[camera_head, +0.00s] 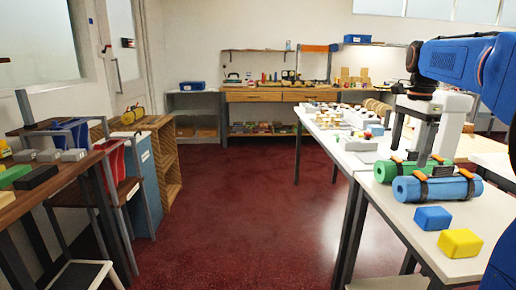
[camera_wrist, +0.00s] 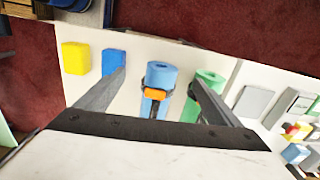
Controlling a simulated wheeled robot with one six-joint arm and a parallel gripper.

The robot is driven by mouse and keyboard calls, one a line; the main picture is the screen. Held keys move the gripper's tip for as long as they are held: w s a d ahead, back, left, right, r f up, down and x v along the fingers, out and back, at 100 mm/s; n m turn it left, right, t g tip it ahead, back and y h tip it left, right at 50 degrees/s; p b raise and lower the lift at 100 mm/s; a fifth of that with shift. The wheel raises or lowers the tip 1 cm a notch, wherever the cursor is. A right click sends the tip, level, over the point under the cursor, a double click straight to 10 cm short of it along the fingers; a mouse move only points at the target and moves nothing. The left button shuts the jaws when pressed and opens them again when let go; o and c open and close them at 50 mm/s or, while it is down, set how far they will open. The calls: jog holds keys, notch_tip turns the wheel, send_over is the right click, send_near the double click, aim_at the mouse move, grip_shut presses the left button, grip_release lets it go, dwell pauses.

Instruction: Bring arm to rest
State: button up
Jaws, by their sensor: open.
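My gripper (camera_head: 411,140) hangs over the white table (camera_head: 398,205) at the right of the head view, pointing down above the rolls. In the wrist view its two dark fingers (camera_wrist: 160,93) stand wide apart. A blue roll (camera_head: 437,188) with orange-tipped straps lies on the table. It shows between the fingers in the wrist view (camera_wrist: 161,76), and nothing is gripped. A green roll (camera_head: 383,171) lies just behind the blue one, partly hidden by it and by my gripper. Whether the fingers touch either roll I cannot tell.
A blue block (camera_head: 433,218) and a yellow block (camera_head: 461,243) sit at the table's near part. A further table (camera_head: 318,128) holds many small items. Shelves and a dark-topped bench (camera_head: 75,180) stand left. The red floor (camera_head: 245,205) between is clear.

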jog(key=s+a+f+n+t, duration=0.1)
jog(key=s+a+f+n, duration=0.4)
jog(key=s, duration=0.5)
jog(key=s+a+f+n+t, duration=0.2)
jog(key=s+a+f+n, duration=0.3)
jog(key=s+f, duration=0.5)
jog(key=s+a+f+n+t, duration=0.1)
jog(key=s+a+f+n, duration=0.4)
jog(key=s, duration=0.5)
notch_tip(320, 180, down, 3)
jog(key=shift+r+n+t, duration=0.2)
jog(key=shift+n+t, duration=0.1)
jog(key=shift+n, duration=0.7)
